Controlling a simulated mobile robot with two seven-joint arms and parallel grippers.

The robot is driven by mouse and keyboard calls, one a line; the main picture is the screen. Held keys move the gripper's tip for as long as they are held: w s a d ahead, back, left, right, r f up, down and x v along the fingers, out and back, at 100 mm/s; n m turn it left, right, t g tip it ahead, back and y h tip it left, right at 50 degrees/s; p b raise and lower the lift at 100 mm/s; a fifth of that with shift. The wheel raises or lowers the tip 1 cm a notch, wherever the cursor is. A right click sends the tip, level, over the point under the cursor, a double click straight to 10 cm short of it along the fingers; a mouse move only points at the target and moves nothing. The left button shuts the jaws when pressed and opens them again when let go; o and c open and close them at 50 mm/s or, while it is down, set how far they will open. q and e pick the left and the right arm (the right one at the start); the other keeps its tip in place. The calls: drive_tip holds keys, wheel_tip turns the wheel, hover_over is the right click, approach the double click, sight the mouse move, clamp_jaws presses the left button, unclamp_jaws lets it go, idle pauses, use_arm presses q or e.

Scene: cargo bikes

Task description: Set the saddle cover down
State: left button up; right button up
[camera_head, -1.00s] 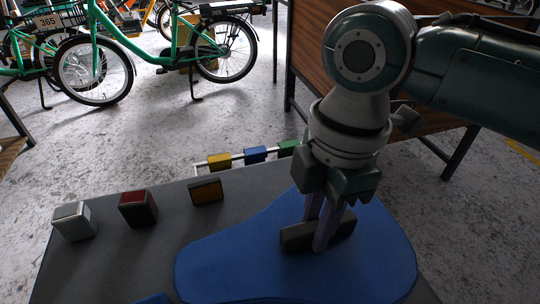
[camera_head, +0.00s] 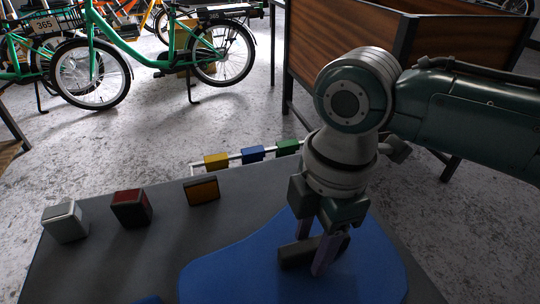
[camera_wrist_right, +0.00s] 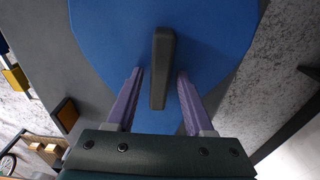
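The saddle cover (camera_head: 230,275) is a flat blue shape with a dark bar-like handle on top. It lies on the grey table, and it also fills the upper part of the right wrist view (camera_wrist_right: 210,40). My right gripper (camera_head: 310,252) is over the cover with its purple fingers on either side of the dark handle (camera_wrist_right: 161,75). In the right wrist view the gripper (camera_wrist_right: 159,80) is open, with a gap between each finger and the handle. My left gripper is not in view.
A grey block (camera_head: 65,222), a red-topped block (camera_head: 131,208) and an orange-faced block (camera_head: 202,190) stand on the grey table (camera_head: 110,265). A white rail with yellow (camera_head: 216,161), blue and green blocks runs along the far edge. Green bikes (camera_head: 95,70) and a wooden-sided box (camera_head: 350,35) stand beyond.

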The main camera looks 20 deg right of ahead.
wheel_tip(320, 180, up, 12)
drive_tip(key=p, duration=0.5)
drive_tip(key=s+a+f+m+t+y, duration=0.2)
drive_tip(key=s+a+f+m, duration=0.15)
drive_tip(key=s+m, duration=0.3)
drive_tip(key=s+d+m+h, duration=0.1)
drive_tip(key=s+d+m, duration=0.1)
drive_tip(key=d+m, duration=0.1)
drive_tip(key=s+d+r+m+t, duration=0.1)
drive_tip(key=s+d+m, duration=0.2)
drive_tip(key=s+d+m+h, duration=0.1)
drive_tip(key=s+d+m, duration=0.2)
drive_tip(key=m, duration=0.1)
drive_tip(key=shift+s+d+r+t+h, duration=0.15)
drive_tip(key=shift+d+r+t+h, duration=0.05)
drive_tip(key=shift+r+t+h, duration=0.1)
idle(0.5)
